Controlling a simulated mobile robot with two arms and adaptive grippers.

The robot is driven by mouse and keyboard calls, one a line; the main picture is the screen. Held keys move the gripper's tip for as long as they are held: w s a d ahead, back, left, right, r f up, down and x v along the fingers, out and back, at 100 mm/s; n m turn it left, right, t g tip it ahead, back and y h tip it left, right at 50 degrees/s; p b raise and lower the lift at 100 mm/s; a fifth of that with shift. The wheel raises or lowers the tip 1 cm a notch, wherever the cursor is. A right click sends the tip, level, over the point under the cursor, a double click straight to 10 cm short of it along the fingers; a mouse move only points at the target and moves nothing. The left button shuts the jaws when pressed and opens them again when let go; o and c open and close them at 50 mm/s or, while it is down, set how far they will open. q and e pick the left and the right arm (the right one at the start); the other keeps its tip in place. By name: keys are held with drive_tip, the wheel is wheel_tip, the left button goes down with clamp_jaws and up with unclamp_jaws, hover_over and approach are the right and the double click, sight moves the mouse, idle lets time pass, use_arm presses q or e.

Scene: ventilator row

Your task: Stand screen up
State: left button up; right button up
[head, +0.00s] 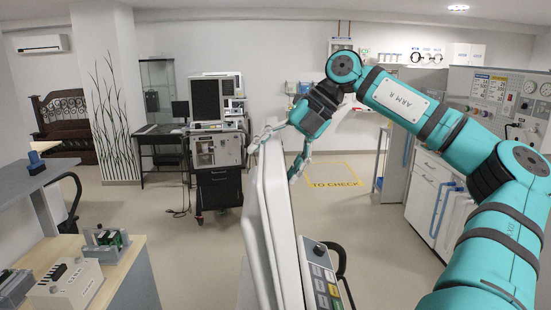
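The screen (279,215) is a white panel on the equipment just in front of me. It stands close to upright and I see it nearly edge-on, so its display face is hidden. A keypad unit with coloured buttons (325,284) sits low at its right. My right gripper (272,164) is at the panel's top edge, its fingers spread wide, one on the left and one on the right. I cannot tell whether either finger touches the panel. My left gripper is not in view.
A bench with small devices (69,282) is at the lower left. A monitor cart (217,150) and a desk (160,139) stand at the back. White cabinets (432,190) line the right. Free floor with a yellow marked area (333,174) lies beyond the screen.

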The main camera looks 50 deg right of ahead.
drive_tip(key=v, duration=1.1)
drive_tip(key=shift+s+d+r, duration=0.15)
drive_tip(key=shift+s+r, duration=0.05)
drive_tip(key=shift+r, duration=0.1)
